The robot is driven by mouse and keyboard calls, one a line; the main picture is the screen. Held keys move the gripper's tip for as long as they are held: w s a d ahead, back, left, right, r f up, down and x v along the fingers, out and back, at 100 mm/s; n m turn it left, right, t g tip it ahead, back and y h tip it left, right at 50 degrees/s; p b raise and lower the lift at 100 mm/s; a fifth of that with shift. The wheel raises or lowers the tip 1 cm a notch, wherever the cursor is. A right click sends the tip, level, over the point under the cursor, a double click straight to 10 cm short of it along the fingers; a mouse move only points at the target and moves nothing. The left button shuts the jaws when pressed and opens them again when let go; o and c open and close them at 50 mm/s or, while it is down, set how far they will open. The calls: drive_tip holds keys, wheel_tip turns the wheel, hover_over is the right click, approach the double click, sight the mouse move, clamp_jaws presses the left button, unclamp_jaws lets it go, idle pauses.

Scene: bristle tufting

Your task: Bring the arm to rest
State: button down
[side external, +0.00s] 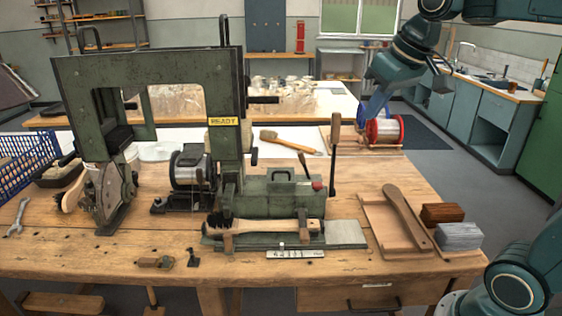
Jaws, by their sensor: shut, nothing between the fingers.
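My arm reaches in from the upper right. The green tufting machine (150,70) with a yellow READY label stands at left centre, away from my gripper. A brush (285,226) with dark bristles lies across the front of the machine's bed.
A wooden tray (378,222) holds a wooden brush handle (407,215). Brown (442,213) and grey (459,236) blocks sit beside it. An upright lever (335,135) rises at mid bench. Another brush (290,142) lies behind. A blue crate (28,160) stands at left.

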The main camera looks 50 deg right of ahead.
drive_tip(key=s+a+f, duration=0.2)
drive_tip(key=s+f, duration=0.2)
drive_tip(key=s, duration=0.2)
drive_tip(key=s+a+f+n, duration=0.1)
drive_tip(key=s+a+f, duration=0.2)
drive_tip(key=s+f, duration=0.2)
drive_tip(key=shift+s+a+n+y, duration=0.3)
drive_tip(key=shift+s, duration=0.75)
